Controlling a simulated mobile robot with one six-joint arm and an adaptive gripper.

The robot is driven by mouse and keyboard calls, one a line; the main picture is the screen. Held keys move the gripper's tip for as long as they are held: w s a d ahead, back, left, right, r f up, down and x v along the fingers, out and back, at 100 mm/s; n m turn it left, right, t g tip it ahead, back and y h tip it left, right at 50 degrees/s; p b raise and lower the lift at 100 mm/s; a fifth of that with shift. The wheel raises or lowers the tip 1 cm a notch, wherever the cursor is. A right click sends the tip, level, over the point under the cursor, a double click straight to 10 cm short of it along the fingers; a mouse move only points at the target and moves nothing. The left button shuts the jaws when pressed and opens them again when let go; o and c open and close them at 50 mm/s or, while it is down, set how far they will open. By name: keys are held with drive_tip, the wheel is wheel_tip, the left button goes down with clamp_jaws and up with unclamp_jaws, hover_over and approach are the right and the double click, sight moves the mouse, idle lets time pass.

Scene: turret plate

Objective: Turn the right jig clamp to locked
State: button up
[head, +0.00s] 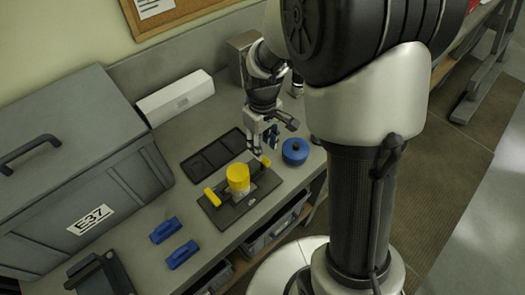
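A dark jig plate (228,212) lies on the bench with a yellow cylinder (238,177) upright at its middle. A yellow clamp handle (213,196) is at its left end. The right jig clamp (265,162) shows as a small yellow handle at the plate's far right end. My gripper (264,146) points down just above and behind the right clamp, with its fingers apart and nothing seen between them. Whether a fingertip touches the clamp cannot be told. Part of the right clamp is hard to see at this size.
A blue round knobbed part (295,151) stands close to the right of my gripper. A black tray (213,155) lies behind the plate. Two blue handles (174,242) lie at the front left. A large grey case (80,165) fills the left. A white box (176,97) stands against the wall.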

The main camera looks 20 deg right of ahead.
wheel_tip(320, 180, up, 7)
idle(0.3)
idle(0.4)
drive_tip(key=s+r+m+t+b, duration=0.2)
drive_tip(key=s+b, duration=0.1)
drive_tip(key=s, duration=0.7)
drive_tip(key=s+r+m+t+b, duration=0.2)
drive_tip(key=s+m+b, duration=0.1)
drive_tip(key=s, duration=0.6)
drive_tip(key=shift+s+a+r+t, duration=0.2)
drive_tip(key=shift+s+a+t, duration=0.05)
drive_tip(key=shift+s+t, duration=0.1)
